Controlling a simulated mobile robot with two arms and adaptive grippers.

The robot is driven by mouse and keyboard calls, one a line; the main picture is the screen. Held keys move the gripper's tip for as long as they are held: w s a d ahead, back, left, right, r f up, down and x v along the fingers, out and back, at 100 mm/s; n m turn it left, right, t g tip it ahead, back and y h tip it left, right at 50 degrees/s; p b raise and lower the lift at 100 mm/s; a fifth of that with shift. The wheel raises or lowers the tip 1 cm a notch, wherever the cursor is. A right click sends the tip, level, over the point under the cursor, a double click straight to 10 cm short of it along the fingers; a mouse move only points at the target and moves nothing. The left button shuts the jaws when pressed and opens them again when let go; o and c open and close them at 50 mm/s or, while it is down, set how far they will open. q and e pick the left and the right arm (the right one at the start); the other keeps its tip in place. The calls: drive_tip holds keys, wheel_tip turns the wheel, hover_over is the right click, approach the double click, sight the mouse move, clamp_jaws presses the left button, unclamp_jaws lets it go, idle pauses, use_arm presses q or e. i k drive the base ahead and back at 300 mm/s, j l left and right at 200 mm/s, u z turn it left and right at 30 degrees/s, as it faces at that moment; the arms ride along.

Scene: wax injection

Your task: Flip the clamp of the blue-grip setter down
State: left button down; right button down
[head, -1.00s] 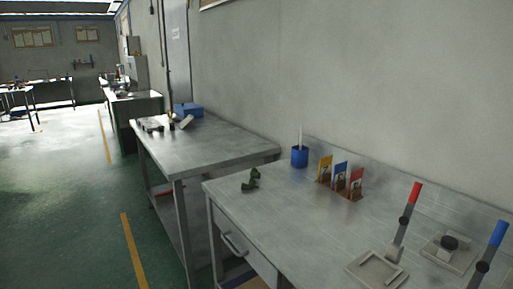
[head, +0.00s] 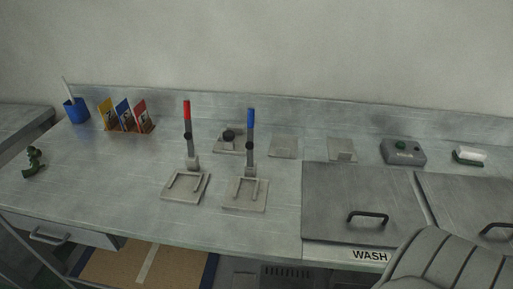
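The blue-grip setter (head: 249,150) stands on the metal bench near the middle of the head view. Its blue-tipped lever points straight up above its flat grey base plate (head: 244,195). A similar setter with a red grip (head: 188,140) stands just left of it, its lever also upright. Neither of my grippers shows in the head view.
A wash unit with two handled lids (head: 365,190) is at the right. A blue cup (head: 76,111), several coloured cards in a rack (head: 124,119) and a green figure (head: 34,162) are at the left.

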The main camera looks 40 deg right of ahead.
sight(249, 144)
drive_tip(key=z, duration=1.05)
drive_tip(key=k+l, duration=0.1)
drive_tip(key=l, duration=0.15)
drive_tip(key=k+l+u, duration=0.1)
drive_tip(key=l, duration=0.1)
